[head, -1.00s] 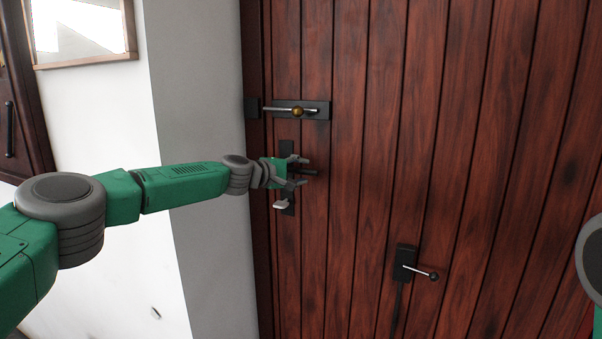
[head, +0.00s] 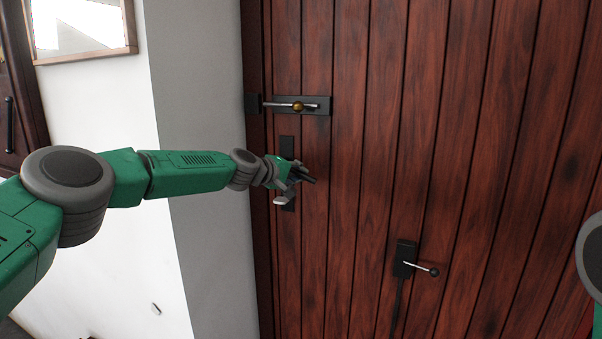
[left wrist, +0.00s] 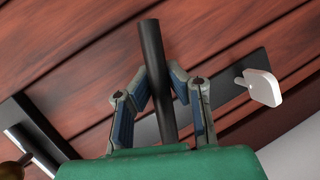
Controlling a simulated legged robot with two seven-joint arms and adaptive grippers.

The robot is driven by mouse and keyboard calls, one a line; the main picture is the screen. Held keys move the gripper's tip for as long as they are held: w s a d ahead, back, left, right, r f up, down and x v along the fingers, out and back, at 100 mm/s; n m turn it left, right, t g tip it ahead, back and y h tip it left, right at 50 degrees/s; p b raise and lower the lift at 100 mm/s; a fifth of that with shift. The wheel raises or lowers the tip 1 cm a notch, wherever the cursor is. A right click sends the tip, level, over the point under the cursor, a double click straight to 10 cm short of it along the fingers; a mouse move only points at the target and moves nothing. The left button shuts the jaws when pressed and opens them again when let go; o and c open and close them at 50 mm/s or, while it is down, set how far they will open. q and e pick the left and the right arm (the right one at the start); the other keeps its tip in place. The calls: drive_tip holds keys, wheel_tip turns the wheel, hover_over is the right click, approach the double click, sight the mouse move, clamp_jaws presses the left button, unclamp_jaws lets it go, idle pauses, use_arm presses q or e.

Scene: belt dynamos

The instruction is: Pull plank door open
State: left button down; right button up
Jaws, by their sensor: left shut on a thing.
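The plank door (head: 345,210) is dark red-brown wood with vertical boards and looks shut against its frame. A black lever handle (head: 309,180) sits on a narrow black plate (head: 287,146) near the door's left edge. My left gripper (head: 296,174) is shut on this handle, which slants down to the right. In the left wrist view, the black handle bar (left wrist: 153,60) runs between the two fingers and sticks out past them. A pale thumb-turn (head: 282,200) is on the plate just below the gripper. My right gripper is out of view.
A sliding bolt with a brass knob (head: 297,106) is above the handle, near a black catch (head: 252,105) on the frame. A black latch box with a small lever (head: 405,262) is lower right on the door. A grey wall edge (head: 205,180) stands left of the frame.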

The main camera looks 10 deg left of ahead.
use_arm(q)
drive_tip(key=shift+a+f+m+y, duration=0.25)
drive_tip(key=shift+f+m+y, duration=0.25)
drive_tip(key=shift+f+m, duration=0.15)
drive_tip(key=shift+a+f+m+y, duration=0.2)
drive_tip(key=shift+f+m+y, duration=0.35)
drive_tip(key=shift+m, duration=0.2)
drive_tip(key=shift+f, duration=0.1)
